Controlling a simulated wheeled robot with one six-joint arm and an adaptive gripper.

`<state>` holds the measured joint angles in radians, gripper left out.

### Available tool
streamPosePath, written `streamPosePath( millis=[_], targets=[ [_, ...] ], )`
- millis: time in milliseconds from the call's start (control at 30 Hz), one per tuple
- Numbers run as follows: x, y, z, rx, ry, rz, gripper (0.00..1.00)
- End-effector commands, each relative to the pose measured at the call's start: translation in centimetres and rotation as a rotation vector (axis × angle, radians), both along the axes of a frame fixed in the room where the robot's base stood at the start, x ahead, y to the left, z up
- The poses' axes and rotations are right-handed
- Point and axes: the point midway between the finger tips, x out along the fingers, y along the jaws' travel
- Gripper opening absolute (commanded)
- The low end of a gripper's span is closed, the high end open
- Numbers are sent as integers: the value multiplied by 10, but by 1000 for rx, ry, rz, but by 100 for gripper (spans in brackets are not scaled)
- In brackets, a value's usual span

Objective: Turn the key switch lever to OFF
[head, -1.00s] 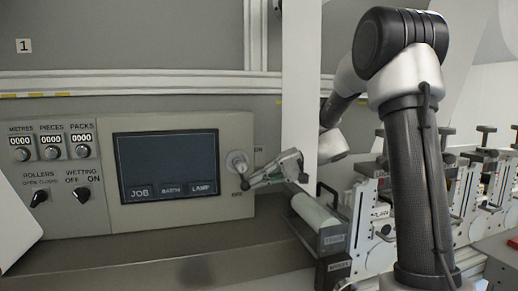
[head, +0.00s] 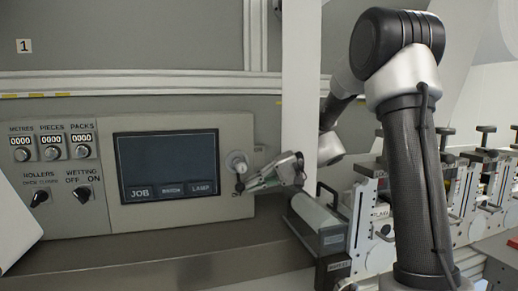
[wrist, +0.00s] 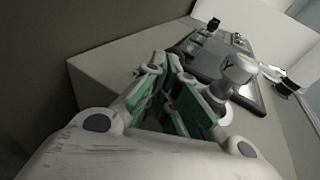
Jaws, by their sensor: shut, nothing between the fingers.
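The key switch (head: 237,160) is a round pale fitting on the panel, right of the screen. A dark lever tip (head: 240,187) shows below it, by the lower label, which is partly covered. In the wrist view the switch's pale cylinder (wrist: 239,72) stands right of my green-padded fingers (wrist: 172,85). The lever is not clear there.
The dark screen (head: 167,163) is left of the switch, with knobs and counters (head: 52,148) further left. A pale vertical post (head: 301,90) stands close to my wrist. A roller unit (head: 318,215) is below right. The grey ledge (head: 180,266) below the panel is clear.

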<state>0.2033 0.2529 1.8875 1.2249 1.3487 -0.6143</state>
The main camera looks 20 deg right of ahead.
Motion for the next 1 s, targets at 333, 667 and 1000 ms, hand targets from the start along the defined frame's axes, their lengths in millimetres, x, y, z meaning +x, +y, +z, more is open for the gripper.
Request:
streamPosePath(
  millis=[333,667,1000],
  targets=[
    [-6,-33,14,-1,-1,-4,0],
    [-14,-67,29,0,0,-1,0],
    [-15,-68,30,0,0,0,0]
  ],
)
